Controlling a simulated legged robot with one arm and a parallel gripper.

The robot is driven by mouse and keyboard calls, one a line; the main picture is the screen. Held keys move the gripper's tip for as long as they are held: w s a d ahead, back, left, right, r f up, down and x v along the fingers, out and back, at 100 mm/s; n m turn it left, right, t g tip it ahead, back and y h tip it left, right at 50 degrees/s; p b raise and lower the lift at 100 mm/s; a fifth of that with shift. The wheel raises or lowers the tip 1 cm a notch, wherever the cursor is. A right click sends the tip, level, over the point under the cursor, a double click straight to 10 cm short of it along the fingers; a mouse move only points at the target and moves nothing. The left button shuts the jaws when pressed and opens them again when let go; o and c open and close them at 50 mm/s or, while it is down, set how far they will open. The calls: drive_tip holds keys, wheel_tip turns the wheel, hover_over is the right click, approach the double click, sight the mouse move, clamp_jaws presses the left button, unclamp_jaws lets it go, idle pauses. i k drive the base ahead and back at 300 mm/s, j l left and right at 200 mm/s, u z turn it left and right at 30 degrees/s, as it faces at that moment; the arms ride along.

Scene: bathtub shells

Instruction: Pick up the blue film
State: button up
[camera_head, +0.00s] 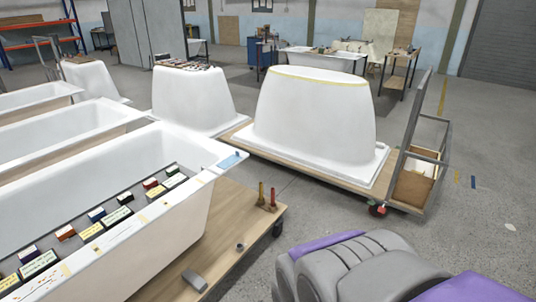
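A small light-blue piece that looks like the blue film (231,161) lies on the corner of the white rim of the nearest bathtub shell (185,228), at its right end. The shell stands upright on a wooden pallet cart. A small darker blue patch (473,182) lies on the floor at the right. It is too small to tell what it is. Grey and purple parts of my own body fill the bottom right. No gripper fingers show, and nothing is seen touching the blue film.
An upturned white tub (315,118) stands on a wooden cart with a metal frame (430,150). Several small labelled boxes (118,216) sit on a dark panel in the near tub. Two upright sticks (267,196) rise from its pallet corner. Grey floor (310,218) is clear between the carts.

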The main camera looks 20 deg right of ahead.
sight(224, 164)
drive_tip(key=z, duration=0.15)
drive_tip(key=i+l+u, duration=0.1)
drive_tip(key=i, duration=0.4)
drive_tip(key=i+l+u, duration=0.1)
drive_tip(key=i+l, duration=0.15)
drive_tip(key=i, duration=0.25)
drive_tip(key=i+l+u, duration=0.15)
drive_tip(key=i, duration=0.35)
drive_tip(key=i+l+u, duration=0.1)
drive_tip(key=i+l, duration=0.3)
drive_tip(key=i+l+u, duration=0.1)
drive_tip(key=i+l, duration=0.2)
drive_tip(key=i, duration=0.3)
